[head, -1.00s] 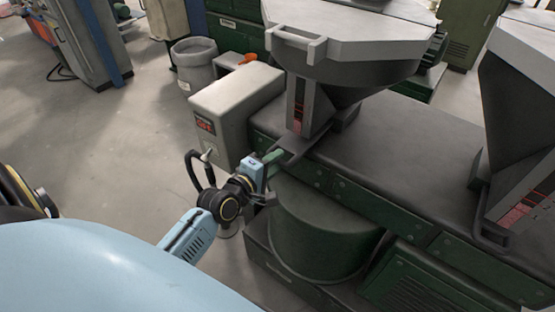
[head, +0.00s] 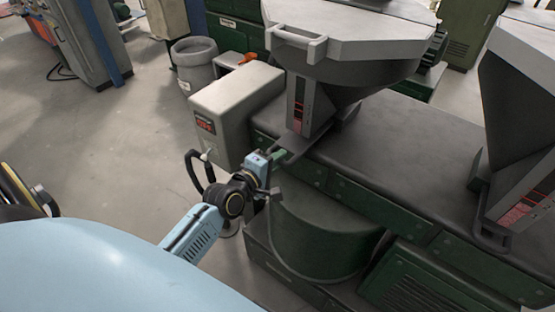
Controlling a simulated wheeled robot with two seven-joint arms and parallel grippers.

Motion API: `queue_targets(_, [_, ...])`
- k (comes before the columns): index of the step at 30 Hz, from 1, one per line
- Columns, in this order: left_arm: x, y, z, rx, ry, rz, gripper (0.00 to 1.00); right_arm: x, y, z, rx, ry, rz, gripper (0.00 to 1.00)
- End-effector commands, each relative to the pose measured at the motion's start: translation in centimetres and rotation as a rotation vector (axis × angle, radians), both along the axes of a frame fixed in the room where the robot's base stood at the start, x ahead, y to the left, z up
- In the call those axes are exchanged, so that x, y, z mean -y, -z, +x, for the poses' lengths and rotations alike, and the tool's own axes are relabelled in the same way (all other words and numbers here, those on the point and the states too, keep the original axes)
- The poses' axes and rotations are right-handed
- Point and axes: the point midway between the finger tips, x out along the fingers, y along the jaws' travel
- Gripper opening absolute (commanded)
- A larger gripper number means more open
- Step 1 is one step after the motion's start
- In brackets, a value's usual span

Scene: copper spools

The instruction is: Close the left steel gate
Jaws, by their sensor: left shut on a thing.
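The left steel gate (head: 297,146) is a flat dark plate low at the front of the left hopper (head: 338,85). It sticks out from under the hopper's spout, toward my left gripper. My left gripper (head: 279,155) is shut on the gate's outer end, above the green machine's front edge. The fingers are small here and partly cover the gate's end. The right hopper (head: 525,130) has a similar gate (head: 490,236) at its foot. My right gripper is not in view.
A grey box with a red display (head: 232,105) stands just left of the left hopper. A round green drum (head: 322,228) bulges below the gripper. A grey bin (head: 194,62) stands farther back. The floor at left is open.

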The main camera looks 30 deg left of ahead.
Motion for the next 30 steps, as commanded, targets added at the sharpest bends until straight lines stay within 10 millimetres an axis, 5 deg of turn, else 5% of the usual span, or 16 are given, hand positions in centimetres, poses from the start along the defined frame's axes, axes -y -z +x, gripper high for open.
queue_targets(12, [0.4, 0.0, 5.1, 0.0, 0.0, -0.001, 0.0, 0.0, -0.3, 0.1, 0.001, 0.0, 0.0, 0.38])
queue_targets(22, [0.5, -0.1, 5.5, 0.003, 0.001, 0.0, 0.0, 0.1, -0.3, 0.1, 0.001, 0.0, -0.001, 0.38])
queue_targets(23, [0.5, -0.1, 5.5, 0.003, 0.001, 0.0, 0.17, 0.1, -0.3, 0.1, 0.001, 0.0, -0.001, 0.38])
queue_targets(24, [0.5, -0.2, 5.5, 0.003, 0.001, 0.0, 0.22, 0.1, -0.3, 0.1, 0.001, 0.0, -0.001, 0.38])
queue_targets(27, [0.5, -0.1, 5.5, 0.003, 0.001, 0.0, 0.35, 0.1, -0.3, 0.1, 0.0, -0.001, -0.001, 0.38])
queue_targets(30, [0.5, -0.1, 5.5, 0.002, 0.001, 0.0, 0.35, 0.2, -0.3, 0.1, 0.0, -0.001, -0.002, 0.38])
